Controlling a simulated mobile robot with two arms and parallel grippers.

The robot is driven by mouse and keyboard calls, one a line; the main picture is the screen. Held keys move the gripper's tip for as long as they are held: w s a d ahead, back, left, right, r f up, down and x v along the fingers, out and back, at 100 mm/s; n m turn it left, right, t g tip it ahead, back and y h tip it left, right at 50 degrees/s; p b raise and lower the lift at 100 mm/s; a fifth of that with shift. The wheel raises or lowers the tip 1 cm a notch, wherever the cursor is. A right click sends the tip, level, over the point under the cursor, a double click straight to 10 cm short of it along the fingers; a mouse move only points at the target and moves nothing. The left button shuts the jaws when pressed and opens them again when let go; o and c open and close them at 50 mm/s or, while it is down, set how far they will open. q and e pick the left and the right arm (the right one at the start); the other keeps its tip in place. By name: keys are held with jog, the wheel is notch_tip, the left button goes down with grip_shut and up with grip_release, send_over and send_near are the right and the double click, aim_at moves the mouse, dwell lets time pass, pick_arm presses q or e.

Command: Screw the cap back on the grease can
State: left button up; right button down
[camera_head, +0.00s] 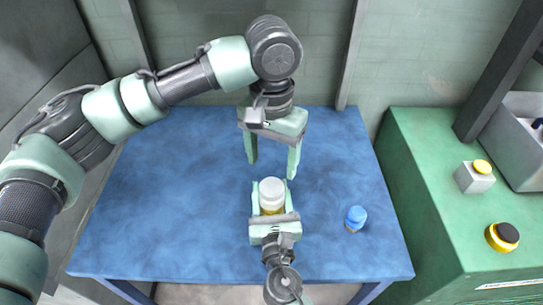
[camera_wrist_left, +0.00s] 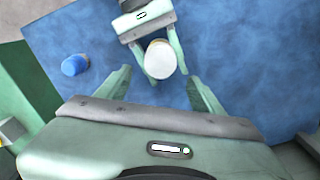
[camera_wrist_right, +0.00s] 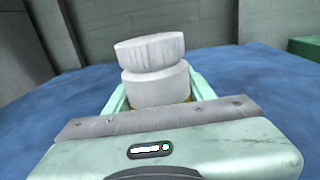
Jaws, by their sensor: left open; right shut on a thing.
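The grease can (camera_head: 272,210), with a yellow lower part, stands upright between the fingers of my right gripper (camera_head: 271,192), which is shut on it. A white cap (camera_head: 271,187) sits on top; in the right wrist view the cap (camera_wrist_right: 150,50) looks slightly tilted above the white upper part (camera_wrist_right: 155,87), with a groove between. I cannot tell whether its thread is engaged. My left gripper (camera_head: 272,166) is open and empty, pointing down above and just behind the can. In the left wrist view the white cap (camera_wrist_left: 161,59) shows just beyond its open fingers (camera_wrist_left: 160,82).
A small blue-topped container (camera_head: 355,218) stands on the blue table (camera_head: 170,200), right of the can. A green cabinet (camera_head: 420,210) at right bears a grey box with a yellow button (camera_head: 474,178), a black-and-yellow round item (camera_head: 502,237) and a grey bin (camera_head: 512,145). The table's left side is clear.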

aim_at(271, 187)
pick_arm(q)
jog(key=n, duration=0.5)
jog(key=shift+r, duration=0.2)
jog(key=shift+f, duration=0.1)
jog(key=shift+f, duration=3.95)
jog(key=shift+c, duration=0.2)
